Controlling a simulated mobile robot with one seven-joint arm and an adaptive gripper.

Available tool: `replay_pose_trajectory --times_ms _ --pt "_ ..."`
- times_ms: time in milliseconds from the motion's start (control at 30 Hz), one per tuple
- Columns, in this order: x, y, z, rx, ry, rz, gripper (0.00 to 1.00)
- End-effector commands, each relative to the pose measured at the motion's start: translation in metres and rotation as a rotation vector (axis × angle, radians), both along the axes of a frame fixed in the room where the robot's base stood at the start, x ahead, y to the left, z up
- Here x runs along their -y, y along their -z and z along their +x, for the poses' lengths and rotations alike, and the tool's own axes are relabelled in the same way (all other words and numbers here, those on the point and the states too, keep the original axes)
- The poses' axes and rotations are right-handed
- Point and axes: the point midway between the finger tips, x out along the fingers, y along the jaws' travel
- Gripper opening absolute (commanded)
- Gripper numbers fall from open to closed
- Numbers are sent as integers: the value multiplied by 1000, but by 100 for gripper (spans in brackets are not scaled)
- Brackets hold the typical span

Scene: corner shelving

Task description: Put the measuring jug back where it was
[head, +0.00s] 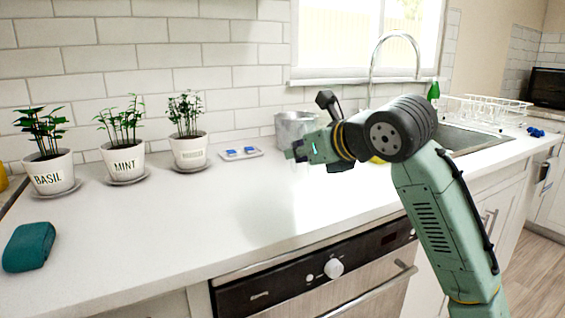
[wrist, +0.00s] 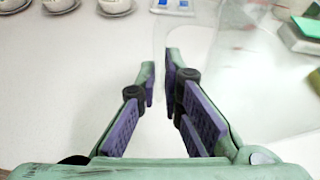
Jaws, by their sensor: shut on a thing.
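The measuring jug (head: 293,130) looks like a clear, greyish cylinder behind my gripper in the head view, in front of the tiled wall. In the wrist view, a faint see-through shape, seemingly the jug (wrist: 225,60), spreads right from the fingertips. My gripper (head: 292,153) is nearly closed, with a narrow gap between its purple-padded fingers in the wrist view (wrist: 160,82).
Potted basil (head: 53,172), mint (head: 124,160) and a third plant (head: 190,151) stand along the wall. A small tray with blue items (head: 240,153) lies right of them. A teal object (head: 28,247) is front left. The sink (head: 470,138) is right; the middle counter is clear.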

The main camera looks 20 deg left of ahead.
Motion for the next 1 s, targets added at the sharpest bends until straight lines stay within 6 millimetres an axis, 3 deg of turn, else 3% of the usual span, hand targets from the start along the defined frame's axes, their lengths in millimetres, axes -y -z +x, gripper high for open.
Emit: replay_pose_trajectory --times_ms 100,433,633,1000 --pt "-21 1 8 0 -1 0 0" --pt "-47 4 18 0 0 0 0" --pt "-43 37 18 -1 3 2 0" --pt "-44 43 18 1 1 1 0"
